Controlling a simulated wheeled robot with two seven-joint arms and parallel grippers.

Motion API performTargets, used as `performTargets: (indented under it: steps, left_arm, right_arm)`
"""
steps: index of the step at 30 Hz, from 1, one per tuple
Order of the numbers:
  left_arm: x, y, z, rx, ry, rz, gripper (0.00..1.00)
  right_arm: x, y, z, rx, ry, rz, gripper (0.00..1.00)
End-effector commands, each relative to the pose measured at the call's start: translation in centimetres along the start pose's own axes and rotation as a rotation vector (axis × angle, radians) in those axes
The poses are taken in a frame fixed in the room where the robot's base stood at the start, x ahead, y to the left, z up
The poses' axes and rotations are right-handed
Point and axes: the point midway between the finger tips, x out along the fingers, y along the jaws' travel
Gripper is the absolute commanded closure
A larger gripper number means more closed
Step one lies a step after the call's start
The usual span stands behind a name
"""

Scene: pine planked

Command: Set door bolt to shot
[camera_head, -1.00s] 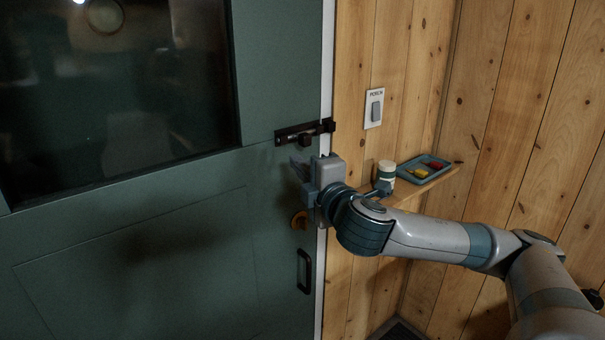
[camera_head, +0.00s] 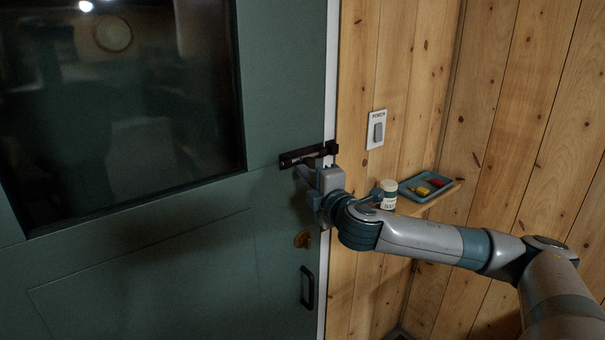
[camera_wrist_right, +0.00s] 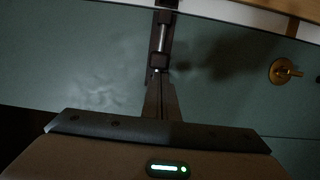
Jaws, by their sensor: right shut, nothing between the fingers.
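The door bolt (camera_head: 308,155) is a dark bar fitting on the green door, near its right edge beside the white frame strip. In the right wrist view, the bolt (camera_wrist_right: 163,37) shows a bright bare rod and a dark square knob (camera_wrist_right: 158,61). A dark keeper (camera_head: 332,147) sits at the frame end. My right gripper (camera_head: 300,171) is just below the bolt, fingers shut and empty. In the right wrist view its fingertips (camera_wrist_right: 158,78) are close to the knob, on the side away from the keeper. I cannot tell whether they touch. My left gripper is not in view.
A brass thumb-turn (camera_head: 302,239) and a dark pull handle (camera_head: 307,287) are on the door below. A small shelf (camera_head: 440,194) at the right holds a white jar (camera_head: 388,196) and a blue tray (camera_head: 405,190). A light switch (camera_head: 378,130) is on the pine wall.

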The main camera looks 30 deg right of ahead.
Motion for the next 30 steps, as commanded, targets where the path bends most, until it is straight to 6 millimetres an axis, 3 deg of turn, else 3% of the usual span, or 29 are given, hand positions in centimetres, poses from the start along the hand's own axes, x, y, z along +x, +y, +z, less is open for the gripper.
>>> performTargets:
  steps: [8, 16, 30]
  left_arm:
    - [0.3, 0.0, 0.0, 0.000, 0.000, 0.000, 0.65]
    - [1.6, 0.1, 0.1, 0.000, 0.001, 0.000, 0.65]
    - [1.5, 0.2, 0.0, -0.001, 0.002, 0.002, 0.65]
  right_arm:
    - [0.1, -0.2, 0.4, -0.001, -0.002, 0.000, 1.00]
    - [1.0, -0.2, 4.0, -0.001, -0.004, 0.000, 1.00]
    - [1.1, 0.1, 4.3, -0.001, -0.005, 0.001, 1.00]
